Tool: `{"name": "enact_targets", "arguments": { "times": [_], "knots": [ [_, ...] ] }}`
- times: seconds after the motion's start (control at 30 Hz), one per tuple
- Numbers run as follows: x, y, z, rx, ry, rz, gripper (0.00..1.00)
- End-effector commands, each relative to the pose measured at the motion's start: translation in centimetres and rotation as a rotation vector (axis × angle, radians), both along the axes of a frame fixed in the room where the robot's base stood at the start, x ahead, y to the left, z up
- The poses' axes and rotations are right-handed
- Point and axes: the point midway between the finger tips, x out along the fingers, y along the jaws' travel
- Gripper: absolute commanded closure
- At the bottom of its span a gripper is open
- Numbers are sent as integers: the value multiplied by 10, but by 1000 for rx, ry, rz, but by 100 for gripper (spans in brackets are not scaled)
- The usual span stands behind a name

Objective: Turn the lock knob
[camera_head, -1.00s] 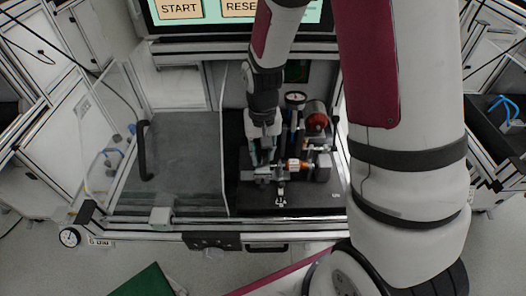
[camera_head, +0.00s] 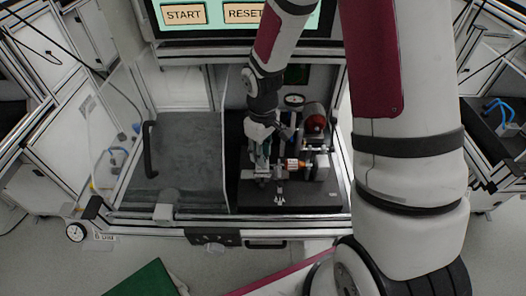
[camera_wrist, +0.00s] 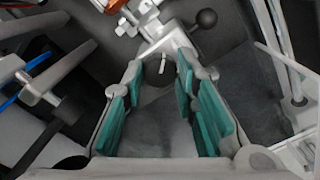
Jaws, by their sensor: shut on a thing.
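My gripper (camera_head: 262,172) is low over the test fixture on the black base plate (camera_head: 315,201) in the head view. In the wrist view its two green-padded fingers stand on either side, with the fingertips (camera_wrist: 160,75) around a grey rounded part, which looks like the lock knob (camera_wrist: 157,78). A small light pin stands up at it. The fingers are shut on this knob. Its lower part and exact turn angle are hard to make out. In the head view the knob is hidden by my gripper and the fixture.
A red-ended cylinder (camera_head: 315,124) and a dial gauge (camera_head: 294,100) stand close behind and right of my gripper. A black ball-ended lever (camera_wrist: 207,18) is near the fingertips. The START/RESET screen (camera_head: 215,14) is above.

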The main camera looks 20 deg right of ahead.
Motion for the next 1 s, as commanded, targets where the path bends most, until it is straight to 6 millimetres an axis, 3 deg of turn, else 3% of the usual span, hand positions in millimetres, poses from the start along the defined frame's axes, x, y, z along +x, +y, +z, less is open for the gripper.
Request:
{"name": "enact_targets", "arguments": {
  "times": [0.67,0.7,0.77,1.0],
  "knots": [
    [0,0,1,0,-1,66,100],
    [0,0,1,0,-1,65,69],
    [0,0,1,0,-1,65,55],
    [0,0,0,0,0,65,53]
  ]
}}
